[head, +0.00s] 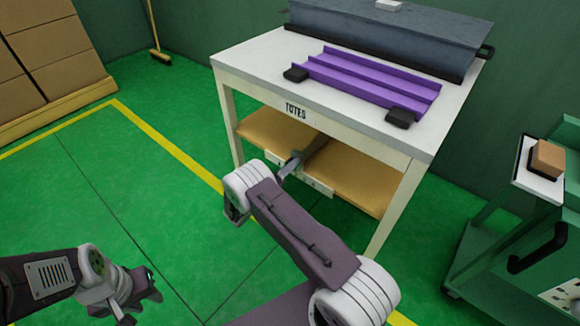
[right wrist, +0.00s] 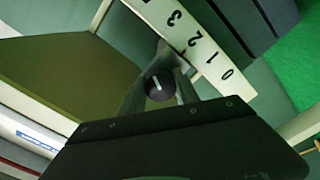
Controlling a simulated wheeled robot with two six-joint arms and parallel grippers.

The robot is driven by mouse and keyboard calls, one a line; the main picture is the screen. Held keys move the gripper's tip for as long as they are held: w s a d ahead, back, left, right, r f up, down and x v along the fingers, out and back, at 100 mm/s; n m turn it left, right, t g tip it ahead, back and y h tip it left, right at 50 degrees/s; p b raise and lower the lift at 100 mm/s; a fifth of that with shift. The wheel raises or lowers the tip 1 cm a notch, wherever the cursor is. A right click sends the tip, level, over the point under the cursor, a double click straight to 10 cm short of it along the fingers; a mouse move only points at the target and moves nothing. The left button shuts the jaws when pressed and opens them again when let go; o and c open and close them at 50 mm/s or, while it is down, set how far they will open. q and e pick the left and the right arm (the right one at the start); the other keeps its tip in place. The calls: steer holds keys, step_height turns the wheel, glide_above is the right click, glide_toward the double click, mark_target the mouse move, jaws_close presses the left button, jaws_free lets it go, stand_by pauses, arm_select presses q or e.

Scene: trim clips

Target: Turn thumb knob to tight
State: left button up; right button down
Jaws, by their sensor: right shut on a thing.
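The thumb knob (right wrist: 158,87) is a small dark round knob with a white mark, seen in the right wrist view. My right gripper (right wrist: 160,90) is shut on it, with one finger on each side. In the head view my right gripper (head: 292,164) reaches under the table top, at the front of the wooden shelf; the knob cannot be made out there. A white scale (right wrist: 190,45) with the numerals 0 to 3 lies just beyond the knob. My left gripper (head: 140,285) hangs low over the green floor, away from the table; its jaws are not clear.
The white table (head: 250,62) carries a purple channelled part (head: 375,80) with black end clamps and a dark grey box (head: 400,35). A green cart (head: 500,215) with a brown block (head: 548,157) stands at the right. Cartons (head: 45,50) stand at the left. Floor at left is clear.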

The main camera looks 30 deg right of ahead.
steer(key=m, duration=0.6)
steer(key=shift+f+b, duration=0.1)
steer(key=shift+b, duration=0.3)
steer(key=m+b, duration=0.1)
steer(key=m, duration=0.5)
steer(key=shift+a+m, duration=0.1)
steer(key=shift+m, duration=0.2)
steer(key=c, duration=0.9)
jaws_free()
steer(key=shift+a, duration=0.2)
steer(key=v, duration=0.8)
steer(key=shift+s+a, duration=0.2)
steer(key=shift+a, duration=0.1)
